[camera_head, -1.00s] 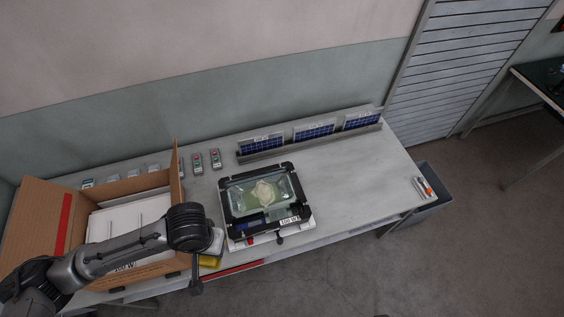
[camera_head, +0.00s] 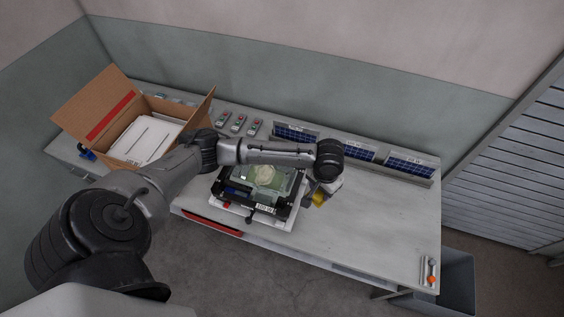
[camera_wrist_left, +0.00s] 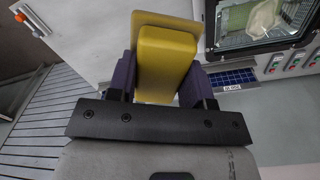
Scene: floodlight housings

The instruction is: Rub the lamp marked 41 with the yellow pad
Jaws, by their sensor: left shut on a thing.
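My left gripper (camera_head: 320,196) is shut on the yellow pad (camera_head: 319,200). In the head view, it is just right of the lamp (camera_head: 266,178), above the table. In the left wrist view, the purple fingers of the gripper (camera_wrist_left: 160,78) press on both sides of the pad (camera_wrist_left: 167,55). The pad is apart from the lamp (camera_wrist_left: 262,18), which shows at the top right there. The lamp has a black frame, a glass front and a pale smear on the glass. Its label is too small to read surely as 41. My forearm hides its far edge.
An open cardboard box (camera_head: 190,118) with white sheets stands at the left. Several red-and-green switches (camera_head: 238,124) and a row of blue solar panels (camera_head: 358,151) line the back. The right of the table (camera_head: 375,220) is mostly clear, with an orange-ended tool (camera_head: 432,272) at its corner.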

